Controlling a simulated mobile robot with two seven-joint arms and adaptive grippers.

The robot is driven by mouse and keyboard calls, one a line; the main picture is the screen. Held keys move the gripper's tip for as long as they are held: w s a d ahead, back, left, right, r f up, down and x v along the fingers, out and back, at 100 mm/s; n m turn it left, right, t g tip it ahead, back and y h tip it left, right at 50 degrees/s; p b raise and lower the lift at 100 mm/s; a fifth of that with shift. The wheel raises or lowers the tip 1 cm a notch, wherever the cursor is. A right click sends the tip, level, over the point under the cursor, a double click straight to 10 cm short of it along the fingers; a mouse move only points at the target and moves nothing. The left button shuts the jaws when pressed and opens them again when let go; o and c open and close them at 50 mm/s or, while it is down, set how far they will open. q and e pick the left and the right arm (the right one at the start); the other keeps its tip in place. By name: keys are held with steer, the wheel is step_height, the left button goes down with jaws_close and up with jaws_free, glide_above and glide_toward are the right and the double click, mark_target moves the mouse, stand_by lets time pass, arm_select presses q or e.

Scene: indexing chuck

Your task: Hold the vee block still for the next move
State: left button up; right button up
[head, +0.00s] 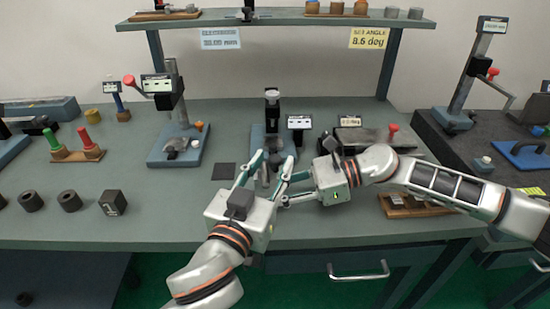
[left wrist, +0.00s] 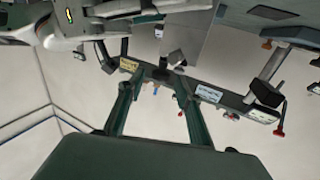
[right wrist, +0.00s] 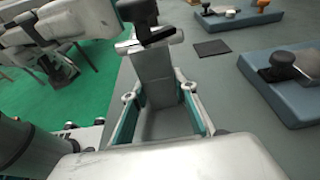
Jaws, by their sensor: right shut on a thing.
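My right gripper (head: 284,190) comes in from the right over the bench. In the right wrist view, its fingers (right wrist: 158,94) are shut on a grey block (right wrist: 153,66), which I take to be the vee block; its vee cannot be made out. In the head view the block is largely hidden among the fingers. My left gripper (head: 270,166) is close beside the right one, pointing towards the back of the bench. In the left wrist view its fingers (left wrist: 154,88) stand apart with nothing clearly between them.
Behind the grippers stands a blue-based fixture (head: 258,135) with a small display (head: 299,122). A lever press (head: 180,145) is at left. A dark square pad (head: 224,171) lies flat nearby. A wooden tray (head: 425,211) is at right.

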arm_select(q)
steer(key=v, duration=0.5)
